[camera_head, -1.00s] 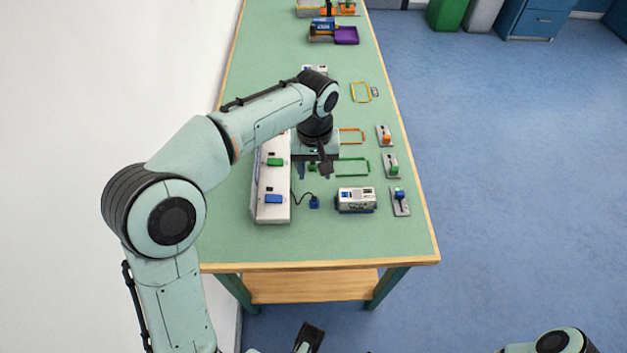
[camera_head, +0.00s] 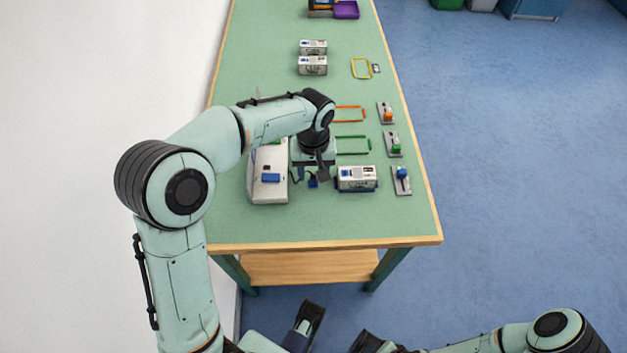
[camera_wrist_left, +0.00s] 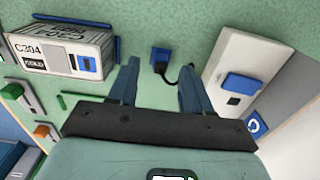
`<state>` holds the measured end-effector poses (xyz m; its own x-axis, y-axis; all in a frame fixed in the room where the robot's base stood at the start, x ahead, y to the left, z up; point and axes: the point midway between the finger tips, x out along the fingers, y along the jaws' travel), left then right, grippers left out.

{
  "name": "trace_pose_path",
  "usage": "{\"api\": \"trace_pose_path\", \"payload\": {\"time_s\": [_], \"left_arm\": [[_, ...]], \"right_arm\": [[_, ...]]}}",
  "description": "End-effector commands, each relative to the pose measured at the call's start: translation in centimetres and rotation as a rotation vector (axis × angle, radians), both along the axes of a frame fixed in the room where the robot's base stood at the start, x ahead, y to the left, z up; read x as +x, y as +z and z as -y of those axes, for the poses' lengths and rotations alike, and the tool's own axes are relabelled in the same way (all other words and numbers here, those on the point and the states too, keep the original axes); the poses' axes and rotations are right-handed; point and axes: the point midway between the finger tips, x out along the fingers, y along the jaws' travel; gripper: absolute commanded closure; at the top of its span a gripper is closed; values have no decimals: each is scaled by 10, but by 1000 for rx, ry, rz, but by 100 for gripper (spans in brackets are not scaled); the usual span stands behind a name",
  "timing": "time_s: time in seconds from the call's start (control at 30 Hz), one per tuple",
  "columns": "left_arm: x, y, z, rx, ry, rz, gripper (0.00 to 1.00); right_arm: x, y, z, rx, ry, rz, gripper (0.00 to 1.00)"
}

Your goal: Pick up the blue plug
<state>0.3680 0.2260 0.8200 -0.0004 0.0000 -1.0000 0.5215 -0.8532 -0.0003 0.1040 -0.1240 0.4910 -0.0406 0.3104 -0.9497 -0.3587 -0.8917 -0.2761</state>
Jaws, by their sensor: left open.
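The blue plug (camera_head: 313,183) is a small blue block on the green table, near the table's front. In the left wrist view, the plug (camera_wrist_left: 159,56) has a dark cable curving right towards a white panel (camera_wrist_left: 232,58). My left gripper (camera_head: 312,174) is above the table, just beyond the plug in the head view. In the left wrist view, its two fingers (camera_wrist_left: 158,78) are apart and empty, with the plug between and slightly past their tips. My right arm enters at lower right; its jaws cannot be made out.
The white panel with a blue block (camera_head: 271,178) stands left of the plug. Green (camera_head: 352,151) and orange frames (camera_head: 350,107) lie behind. The table front is clear.

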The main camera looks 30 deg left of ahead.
Motion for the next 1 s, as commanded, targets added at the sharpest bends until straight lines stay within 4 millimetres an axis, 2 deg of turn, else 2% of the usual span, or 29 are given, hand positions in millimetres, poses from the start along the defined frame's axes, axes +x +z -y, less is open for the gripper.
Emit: {"api": "trace_pose_path", "payload": {"time_s": [0.1,0.37,0.47,0.5,0.53,0.87,1.0], "left_arm": [[0,-13,-1,0,1,-1,51],[0,-14,-1,0,1,0,51],[0,-14,0,0,1,0,80],[0,-14,0,0,1,0,93],[0,-14,0,0,1,0,100],[0,-13,0,0,1,1,100],[0,-5,0,0,1,2,100]], "right_arm": [[1,-3,0,0,0,4,55],[1,-2,0,-1,-1,5,55],[1,-2,0,0,0,4,55],[1,-2,0,0,0,4,55],[1,-2,0,0,0,4,55],[1,-2,0,0,0,4,55],[1,-1,0,-1,-1,2,55]]}}
